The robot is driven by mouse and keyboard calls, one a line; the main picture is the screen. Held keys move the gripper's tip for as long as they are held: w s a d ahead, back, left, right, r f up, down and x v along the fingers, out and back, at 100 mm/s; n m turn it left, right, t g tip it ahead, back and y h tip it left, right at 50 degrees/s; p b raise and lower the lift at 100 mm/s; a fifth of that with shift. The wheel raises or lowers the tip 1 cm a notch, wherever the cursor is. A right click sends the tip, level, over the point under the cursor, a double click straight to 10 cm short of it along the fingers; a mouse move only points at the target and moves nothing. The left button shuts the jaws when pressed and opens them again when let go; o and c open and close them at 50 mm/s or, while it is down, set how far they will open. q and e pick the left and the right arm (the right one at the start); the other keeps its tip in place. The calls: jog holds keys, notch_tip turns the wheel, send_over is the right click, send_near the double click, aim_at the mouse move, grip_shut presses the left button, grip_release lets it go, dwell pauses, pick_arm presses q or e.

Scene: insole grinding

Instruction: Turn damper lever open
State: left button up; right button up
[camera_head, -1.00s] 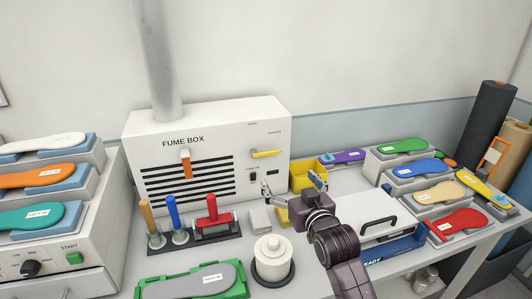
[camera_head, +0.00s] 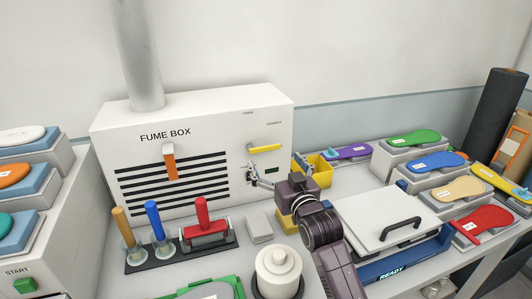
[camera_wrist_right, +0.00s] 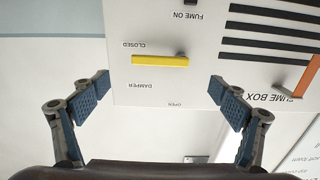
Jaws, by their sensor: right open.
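The yellow damper lever (camera_head: 265,148) is on the front of the white fume box (camera_head: 120,150). It lies level, with its pivot at its left end in the head view. In the right wrist view, which is upside down, the lever (camera_wrist_right: 160,60) lies near the CLOSED label, with the OPEN label apart from it. My right gripper (camera_head: 275,171) is open and empty, just below and in front of the lever. Its fingers are spread wide in the right wrist view (camera_wrist_right: 160,88), with the lever beyond the gap between them, not touched. My left gripper is not in view.
Below stand a rack of colored-handled tools (camera_head: 180,251) and a white lidded pot (camera_head: 279,272). A yellow bin (camera_head: 318,172) is close behind my right gripper. A white-lidded press (camera_head: 385,222) and several insoles are at the right.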

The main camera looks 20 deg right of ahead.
aim_at(265, 147)
jog(key=shift+w+a+r+p, duration=0.1)
jog(key=shift+w+p, duration=0.3)
jog(key=shift+w, duration=1.2)
jog(key=shift+w+a+p, duration=0.1)
jog(key=shift+w+p, duration=0.25)
jog(key=shift+w, duration=1.2)
jog(key=shift+c, duration=0.3)
